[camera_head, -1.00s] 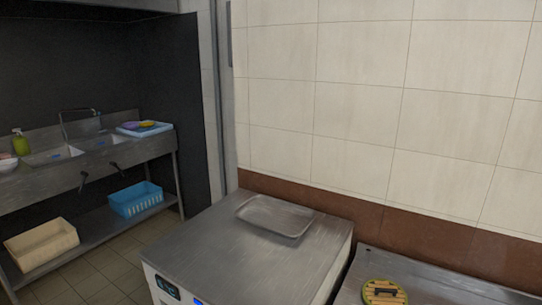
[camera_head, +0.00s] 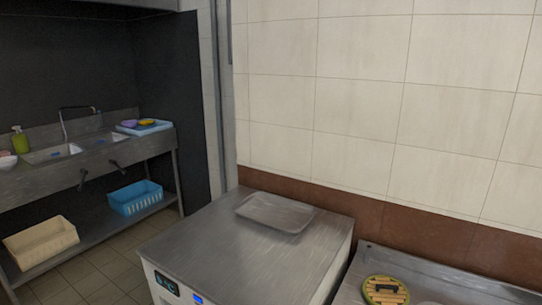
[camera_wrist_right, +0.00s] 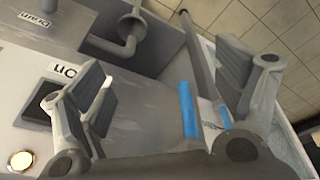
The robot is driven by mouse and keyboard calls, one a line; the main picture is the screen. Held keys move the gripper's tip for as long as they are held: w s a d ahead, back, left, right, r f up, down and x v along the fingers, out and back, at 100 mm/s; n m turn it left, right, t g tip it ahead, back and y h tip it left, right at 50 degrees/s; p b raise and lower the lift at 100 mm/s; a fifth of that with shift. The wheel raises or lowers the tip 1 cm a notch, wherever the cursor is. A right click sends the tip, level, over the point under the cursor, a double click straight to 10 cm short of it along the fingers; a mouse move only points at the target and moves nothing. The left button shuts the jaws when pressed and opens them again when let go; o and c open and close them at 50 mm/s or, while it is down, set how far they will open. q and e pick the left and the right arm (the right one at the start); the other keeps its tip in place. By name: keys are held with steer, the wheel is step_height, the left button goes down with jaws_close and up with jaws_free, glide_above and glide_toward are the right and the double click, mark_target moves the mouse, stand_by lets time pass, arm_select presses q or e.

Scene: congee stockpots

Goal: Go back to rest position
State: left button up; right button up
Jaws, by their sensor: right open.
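My right gripper (camera_wrist_right: 165,100) shows in the right wrist view with its two fingers spread wide apart. Nothing is held between them. Behind the fingers are a pale panel (camera_wrist_right: 70,75) with labels and a lit round button, a bent pipe (camera_wrist_right: 130,30) and blue strips (camera_wrist_right: 187,108). The head view shows neither of my grippers.
A steel-topped cabinet (camera_head: 210,248) with an empty shallow tray (camera_head: 272,212) stands in the middle. A counter at right holds a round wooden-slatted lid (camera_head: 385,291). A sink bench (camera_head: 95,165) with a blue basket (camera_head: 135,198) and a cream bin (camera_head: 41,243) stands left. Tiled floor lies between.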

steer(key=s+f+b, duration=0.1)
steer(key=s+f, duration=0.2)
steer(key=f, duration=0.6)
steer(key=s+f+b, duration=0.1)
steer(key=s+f, duration=0.2)
steer(key=f, duration=0.6)
steer(key=s+d+f+g+b, duration=0.1)
steer(key=s+d+f, duration=0.2)
steer(key=s+f, duration=0.8)
steer(key=s, duration=0.2)
steer(key=shift+s+d+f+g, duration=0.2)
steer(key=shift+s+f+g, duration=0.1)
steer(key=shift+f+g, duration=0.1)
